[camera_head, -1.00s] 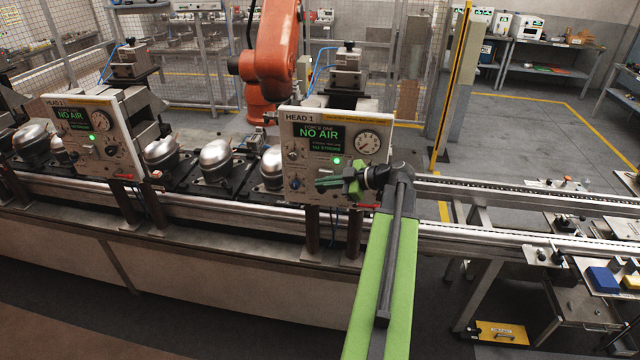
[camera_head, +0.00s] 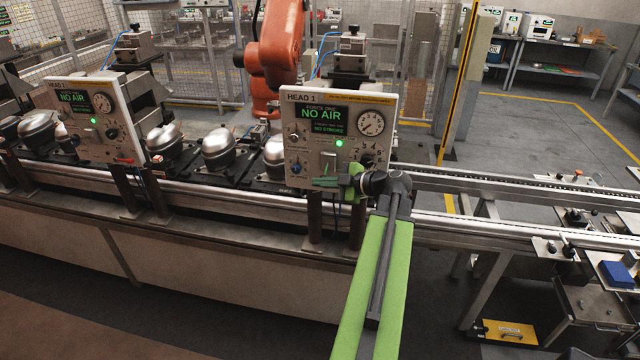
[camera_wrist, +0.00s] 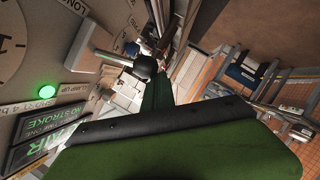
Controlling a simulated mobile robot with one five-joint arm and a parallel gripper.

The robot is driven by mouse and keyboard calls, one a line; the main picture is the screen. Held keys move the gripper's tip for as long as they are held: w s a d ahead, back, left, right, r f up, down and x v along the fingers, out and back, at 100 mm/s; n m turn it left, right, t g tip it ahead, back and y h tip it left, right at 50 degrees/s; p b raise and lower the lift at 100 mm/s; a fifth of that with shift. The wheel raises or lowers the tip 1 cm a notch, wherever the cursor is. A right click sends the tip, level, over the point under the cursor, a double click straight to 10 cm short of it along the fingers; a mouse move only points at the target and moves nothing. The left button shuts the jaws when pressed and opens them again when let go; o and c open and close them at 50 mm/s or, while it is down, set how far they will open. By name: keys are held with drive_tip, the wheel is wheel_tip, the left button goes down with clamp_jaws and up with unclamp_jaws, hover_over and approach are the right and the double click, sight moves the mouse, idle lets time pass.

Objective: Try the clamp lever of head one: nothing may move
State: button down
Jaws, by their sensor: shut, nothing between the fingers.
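The panel of head one (camera_head: 340,100) stands upright over the conveyor, with a lit green lamp, a round gauge and a display reading "NO AIR" and "NO STROKE". A black ball knob on a metal rod, apparently the clamp lever (camera_wrist: 145,67), shows in the wrist view near a "CLAMP UP" label. My green gripper (camera_head: 316,182) is shut and empty, in front of the panel's lower edge, pointing left. In the wrist view its fingers pass beside the knob; I cannot tell whether they touch it. In the head view my gripper and wrist cover part of the panel's lower right.
A similar panel (camera_head: 92,115) stands to the left, also showing "NO AIR". Several metal compressors (camera_head: 218,146) sit on the conveyor between and beside the panels. An orange robot arm (camera_head: 285,45) stands behind. A blue box (camera_head: 615,273) lies at the right.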

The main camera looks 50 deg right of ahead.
drive_tip(key=shift+d+f, duration=0.25)
drive_tip(key=shift+f, duration=0.1)
drive_tip(key=shift+r, duration=0.15)
drive_tip(key=shift+s+r+p, duration=0.1)
drive_tip(key=shift+r+p, duration=0.55)
drive_tip(key=shift+p, duration=0.15)
drive_tip(key=shift+a, duration=0.1)
